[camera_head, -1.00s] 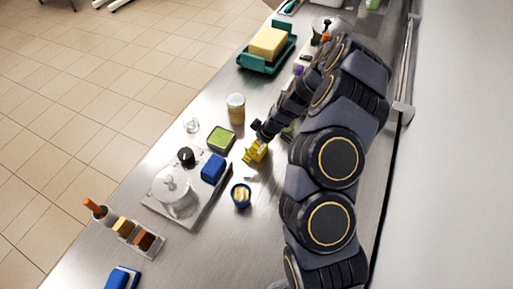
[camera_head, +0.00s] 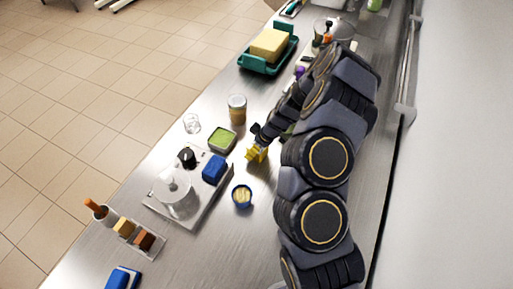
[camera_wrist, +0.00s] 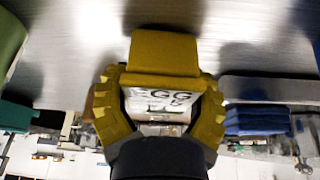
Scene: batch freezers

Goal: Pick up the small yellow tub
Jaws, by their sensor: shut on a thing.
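The small yellow tub (camera_wrist: 165,54) fills the middle of the wrist view. It has a yellow top part and a white side with a label reading "EGG". My gripper (camera_wrist: 160,82) has yellow ridged fingers, one on each side of the tub, and is shut on it. In the head view my gripper (camera_head: 257,153) is at the middle of the steel counter, and the tub is hard to tell apart from the yellow fingers there. I cannot tell whether the tub touches the counter.
On the steel counter (camera_head: 245,230) stand a blue cup (camera_head: 242,196), a green-filled tub (camera_head: 222,139), a jar (camera_head: 237,109) and a tray with a blue block (camera_head: 214,169). A teal butter dish (camera_head: 266,68) is farther back. A wall (camera_head: 460,150) bounds the right.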

